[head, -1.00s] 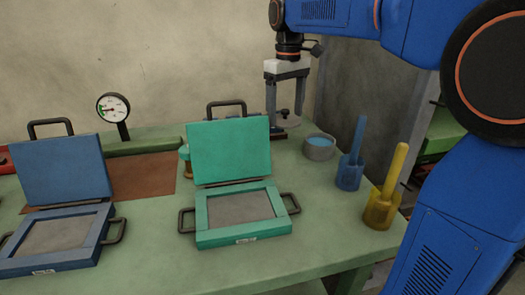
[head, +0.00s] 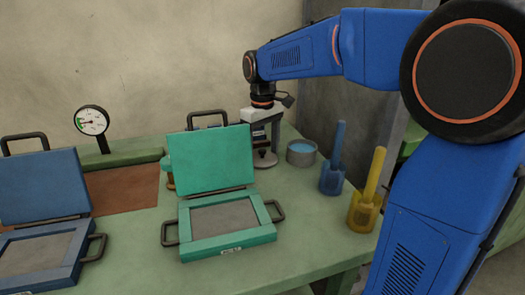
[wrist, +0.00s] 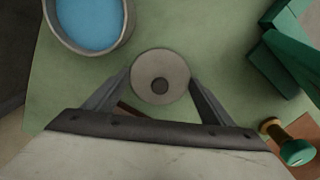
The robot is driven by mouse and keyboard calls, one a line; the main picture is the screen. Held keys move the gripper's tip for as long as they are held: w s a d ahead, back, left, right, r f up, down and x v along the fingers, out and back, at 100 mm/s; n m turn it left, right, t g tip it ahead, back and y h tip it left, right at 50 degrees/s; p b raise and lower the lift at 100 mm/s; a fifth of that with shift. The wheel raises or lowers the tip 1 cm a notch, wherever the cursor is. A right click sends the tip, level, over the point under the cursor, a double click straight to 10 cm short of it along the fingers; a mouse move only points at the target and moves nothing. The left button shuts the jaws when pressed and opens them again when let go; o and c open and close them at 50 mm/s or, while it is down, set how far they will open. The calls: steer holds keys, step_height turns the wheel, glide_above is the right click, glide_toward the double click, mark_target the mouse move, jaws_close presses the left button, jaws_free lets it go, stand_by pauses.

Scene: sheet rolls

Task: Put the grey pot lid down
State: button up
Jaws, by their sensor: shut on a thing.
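In the head view my gripper (head: 265,147) points down behind the green hinged press. The lid is low over the green table, level; I cannot tell whether it touches the surface. The grey pot (head: 301,160) with blue liquid stands uncovered just right of the lid, apart from it. The pot is at upper left in the wrist view (wrist: 62,36).
The open green press (head: 212,160) stands in front and left of the lid. A small green-topped piece (wrist: 297,150) stands near it. A blue holder (head: 332,180) and a yellow holder (head: 363,212) stand right. A blue press (head: 42,188) and a gauge (head: 92,121) are left.

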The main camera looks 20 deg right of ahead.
mark_target(263, 150)
steer(key=shift+f, duration=0.1)
steer(key=o, duration=1)
steer(key=shift+o, duration=0.2)
step_height(263, 150, up, 12)
stand_by(0.3)
